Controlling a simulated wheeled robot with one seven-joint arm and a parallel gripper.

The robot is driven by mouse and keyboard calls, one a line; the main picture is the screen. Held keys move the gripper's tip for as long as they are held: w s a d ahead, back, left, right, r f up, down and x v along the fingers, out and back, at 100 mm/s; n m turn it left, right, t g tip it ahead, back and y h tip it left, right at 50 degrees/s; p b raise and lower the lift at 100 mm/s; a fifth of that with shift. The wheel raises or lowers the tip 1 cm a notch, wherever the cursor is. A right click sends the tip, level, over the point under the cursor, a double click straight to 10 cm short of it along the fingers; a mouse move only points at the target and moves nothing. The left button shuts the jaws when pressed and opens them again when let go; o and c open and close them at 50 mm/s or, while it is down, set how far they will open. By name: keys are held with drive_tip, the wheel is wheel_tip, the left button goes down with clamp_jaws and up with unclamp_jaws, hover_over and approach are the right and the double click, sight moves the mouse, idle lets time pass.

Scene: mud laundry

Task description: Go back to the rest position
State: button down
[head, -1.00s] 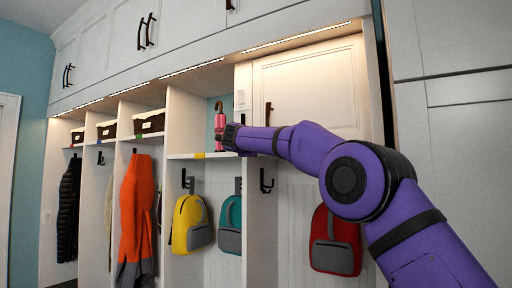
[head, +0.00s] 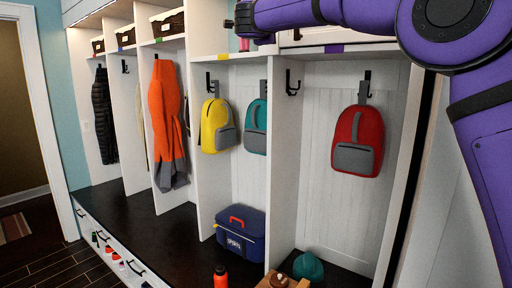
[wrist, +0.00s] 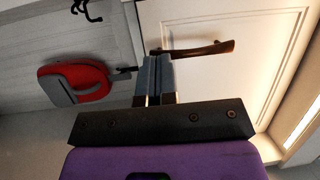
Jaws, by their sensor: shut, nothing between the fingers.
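My purple arm reaches across the top right of the head view. My gripper (head: 238,22) is at the picture's top edge, in front of the upper cubbies, and small there. In the wrist view its two grey fingers (wrist: 155,78) are together with nothing between them. Beyond the fingers is a white cabinet door (wrist: 225,25) with a dark handle (wrist: 195,49). A pink item (head: 243,44) in the cubby below my gripper is mostly hidden.
Yellow (head: 215,125), teal (head: 256,125) and red (head: 358,140) backpacks and an orange garment (head: 167,120) hang in the compartments. A blue sports bag (head: 240,233), an orange bottle (head: 220,277) and a teal hat (head: 308,267) are on the dark bench (head: 160,225).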

drive_tip(key=s+d+r+n+y, duration=0.1)
drive_tip(key=s+d+n+y, duration=0.2)
drive_tip(key=s+n+y, duration=0.3)
drive_tip(key=s+d+n+y, duration=0.3)
drive_tip(key=s+d+n, duration=0.1)
drive_tip(key=s+n, duration=0.35)
drive_tip(key=s+d+f+n+g+h, duration=0.1)
drive_tip(key=s+d+f+g, duration=0.3)
drive_tip(key=s+f, duration=0.7)
drive_tip(key=s+d+f+n+g+h, duration=0.1)
drive_tip(key=s+d+f+n+g, duration=0.2)
drive_tip(key=s+d+f, duration=0.5)
drive_tip(key=s+d+f+n+g+h, duration=0.1)
drive_tip(key=s+d+f+n+g, duration=0.2)
drive_tip(key=s+f, duration=1.2)
drive_tip(key=s+d+g, duration=0.2)
drive_tip(key=s+d, duration=0.1)
drive_tip(key=d, duration=0.1)
drive_tip(key=shift+s+f+g+h, duration=0.3)
drive_tip(key=shift+s+f+g, duration=0.05)
drive_tip(key=shift+g, duration=0.05)
drive_tip(key=shift+a, duration=0.1)
